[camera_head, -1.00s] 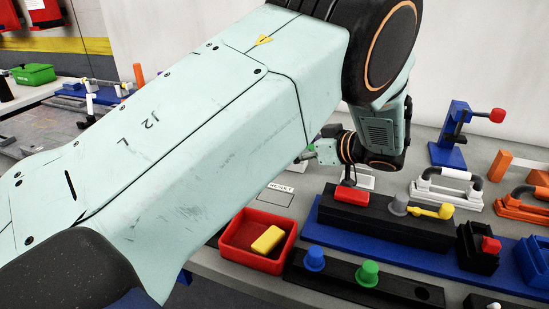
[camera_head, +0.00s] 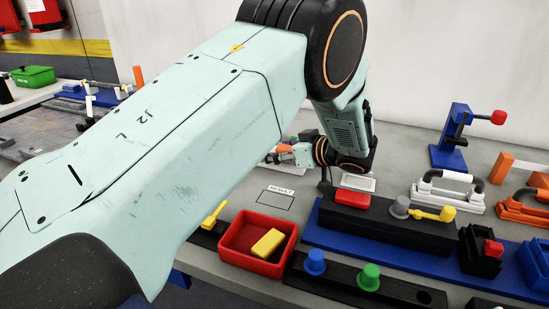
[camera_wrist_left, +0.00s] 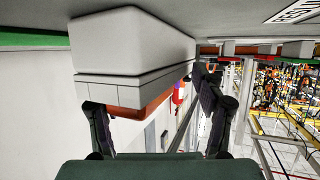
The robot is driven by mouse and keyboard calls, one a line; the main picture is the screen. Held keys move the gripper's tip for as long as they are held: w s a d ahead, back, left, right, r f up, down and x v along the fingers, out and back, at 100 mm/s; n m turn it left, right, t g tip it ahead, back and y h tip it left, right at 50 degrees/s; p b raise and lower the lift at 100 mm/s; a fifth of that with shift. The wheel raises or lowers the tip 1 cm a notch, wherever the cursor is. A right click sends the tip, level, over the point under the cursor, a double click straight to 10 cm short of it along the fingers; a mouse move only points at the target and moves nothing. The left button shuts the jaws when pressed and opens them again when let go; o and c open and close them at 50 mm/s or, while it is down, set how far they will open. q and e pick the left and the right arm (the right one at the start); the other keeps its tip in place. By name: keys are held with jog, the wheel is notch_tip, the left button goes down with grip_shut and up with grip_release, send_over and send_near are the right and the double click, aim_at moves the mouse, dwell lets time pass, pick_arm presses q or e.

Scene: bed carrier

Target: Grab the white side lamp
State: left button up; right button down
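In the wrist view, which looks upside down, a white block (camera_wrist_left: 125,45) with an orange part (camera_wrist_left: 140,118) lies by the fingers; it may be the white side lamp. My left gripper (camera_wrist_left: 155,115) has its two dark fingers spread apart. One finger overlaps the block's lower left edge, and the other is beside its right end; contact is unclear. In the head view my left gripper (camera_head: 284,154) is small, behind my upper arm, next to an orange and white thing partly hidden by the arm. My right gripper does not show.
A red tray (camera_head: 232,263) holds a yellow block (camera_head: 267,242). Right of it are a black strip with blue and green knobs, a blue base (camera_head: 330,240) with a black block, white and orange handles, and a blue stand (camera_head: 450,140). Bare table surrounds the "RESULT" marking.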

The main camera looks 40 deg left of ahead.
pick_arm(q)
jog(key=shift+s, duration=0.1)
jog(key=c, duration=1.2)
jog(key=shift+c, duration=0.2)
